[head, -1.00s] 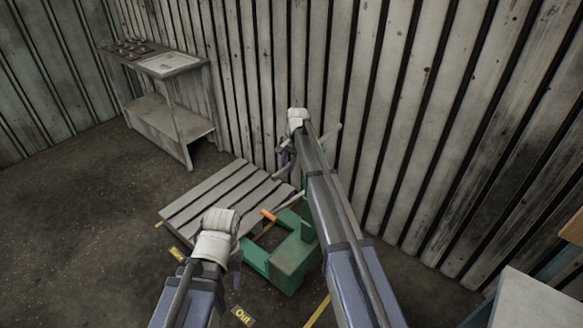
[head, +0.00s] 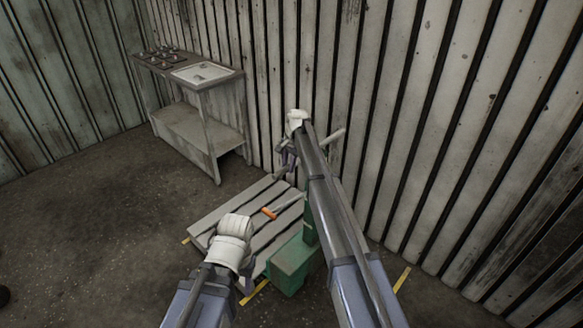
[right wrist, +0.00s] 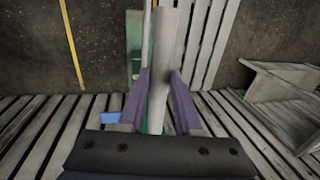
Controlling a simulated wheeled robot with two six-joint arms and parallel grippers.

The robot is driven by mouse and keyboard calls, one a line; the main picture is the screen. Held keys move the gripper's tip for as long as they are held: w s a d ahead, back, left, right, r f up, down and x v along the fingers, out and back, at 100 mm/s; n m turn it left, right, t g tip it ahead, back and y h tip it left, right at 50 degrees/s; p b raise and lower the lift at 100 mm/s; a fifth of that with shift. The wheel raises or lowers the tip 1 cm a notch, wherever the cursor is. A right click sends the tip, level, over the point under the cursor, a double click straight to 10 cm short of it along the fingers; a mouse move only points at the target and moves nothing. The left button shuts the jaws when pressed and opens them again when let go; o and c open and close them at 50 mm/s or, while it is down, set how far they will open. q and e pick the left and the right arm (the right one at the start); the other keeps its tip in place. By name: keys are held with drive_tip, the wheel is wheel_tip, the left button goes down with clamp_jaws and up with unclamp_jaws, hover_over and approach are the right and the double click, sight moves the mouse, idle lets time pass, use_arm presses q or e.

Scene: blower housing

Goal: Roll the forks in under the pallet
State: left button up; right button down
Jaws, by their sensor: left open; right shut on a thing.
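The green pallet jack (head: 292,262) stands at the near edge of the grey slatted pallet (head: 262,195). Its body is close against the pallet, and no forks show; the pallet and my arms hide that part. My right gripper (head: 288,157) is shut on the pale bar of the jack's handle (head: 338,134). In the right wrist view the handle (right wrist: 163,50) runs between the purple fingers (right wrist: 160,105). An orange-tipped lever (head: 269,213) shows above the pallet. My left gripper (head: 246,284) is open and empty, left of the jack; its fingers are partly hidden.
A corrugated wall (head: 430,130) stands close behind and right of the pallet. A shelf table (head: 196,150) with a tray stands at the back left. Yellow floor marks (head: 402,279) lie around the pallet. The floor to the left (head: 90,220) is open.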

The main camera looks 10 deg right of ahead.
drive_tip(key=shift+w+a, duration=0.25)
drive_tip(key=shift+a, duration=0.05)
drive_tip(key=c, duration=0.6)
unclamp_jaws()
drive_tip(key=shift+r, duration=0.1)
drive_tip(key=r+p, duration=0.5)
drive_tip(key=s+d+r+p, duration=0.1)
drive_tip(key=r+p, duration=0.1)
drive_tip(key=shift+r+p, duration=0.3)
drive_tip(key=shift+p, duration=0.1)
drive_tip(key=shift+f, duration=0.1)
drive_tip(key=shift+s, duration=0.1)
